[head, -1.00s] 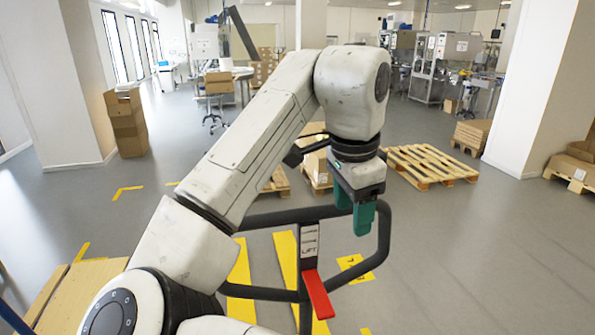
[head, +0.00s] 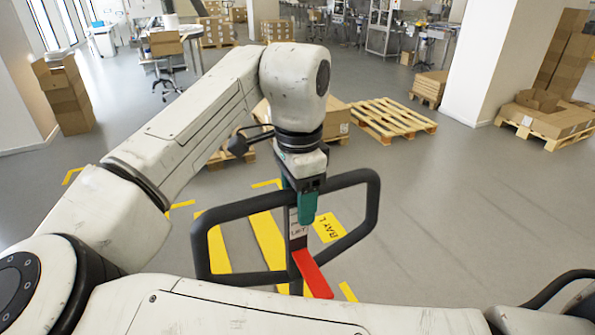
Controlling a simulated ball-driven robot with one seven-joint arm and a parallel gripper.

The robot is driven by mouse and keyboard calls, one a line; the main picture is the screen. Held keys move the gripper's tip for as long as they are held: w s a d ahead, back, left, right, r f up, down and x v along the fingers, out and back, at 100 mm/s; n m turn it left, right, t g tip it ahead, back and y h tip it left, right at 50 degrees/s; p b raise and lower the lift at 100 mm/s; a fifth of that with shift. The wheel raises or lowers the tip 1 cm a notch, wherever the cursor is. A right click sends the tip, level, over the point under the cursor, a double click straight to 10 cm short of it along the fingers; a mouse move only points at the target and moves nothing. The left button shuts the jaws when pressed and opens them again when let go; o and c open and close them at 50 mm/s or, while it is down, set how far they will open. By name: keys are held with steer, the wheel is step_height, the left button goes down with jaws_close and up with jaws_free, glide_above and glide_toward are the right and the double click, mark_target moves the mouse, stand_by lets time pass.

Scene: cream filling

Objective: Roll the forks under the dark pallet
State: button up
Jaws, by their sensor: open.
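A pallet-jack handle, a black loop (head: 374,200) on a central post with a red lever (head: 312,275), stands in front of me. My gripper (head: 306,210), with teal fingers, is open and points down at the upper part of the post, inside the loop's outline. I cannot tell whether it touches the post. Two long yellow strips (head: 268,240) lie beyond the handle; whether they are the forks or floor paint I cannot tell. I see no clearly dark pallet. An empty light wooden pallet (head: 393,118) lies farther off.
Boxes on a pallet (head: 335,118) stand beyond my gripper. A pillar (head: 495,60) and loaded pallet (head: 545,125) are at right, stacked cartons (head: 64,95) at left. The floor at right is clear.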

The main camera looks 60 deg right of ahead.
steer(key=shift+f, duration=1.5)
jaws_close()
stand_by(0.9)
stand_by(1.1)
